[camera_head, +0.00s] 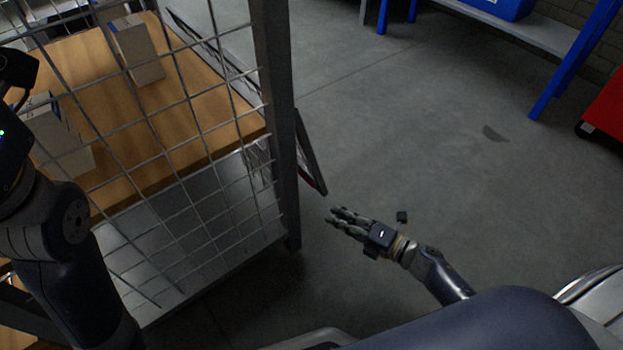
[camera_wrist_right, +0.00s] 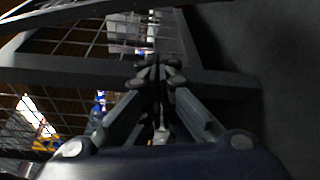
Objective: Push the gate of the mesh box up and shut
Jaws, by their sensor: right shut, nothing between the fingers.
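The mesh box (camera_head: 278,100) stands at the left of the head view, with grey posts and wire mesh sides. Its gate (camera_head: 311,152) shows nearly edge-on as a narrow dark frame, tilted outward beyond the right corner post. My right gripper (camera_head: 333,222) is shut and empty, just below and right of the gate's outer end. In the right wrist view, its closed fingertips (camera_wrist_right: 158,72) overlap a dark frame bar (camera_wrist_right: 215,82); whether they touch it I cannot tell. My left arm is at the left edge, its fingers out of the picture.
Grey open floor (camera_head: 430,120) lies to the right. A blue-legged bench (camera_head: 560,80) and a red cabinet (camera_head: 606,115) stand far right.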

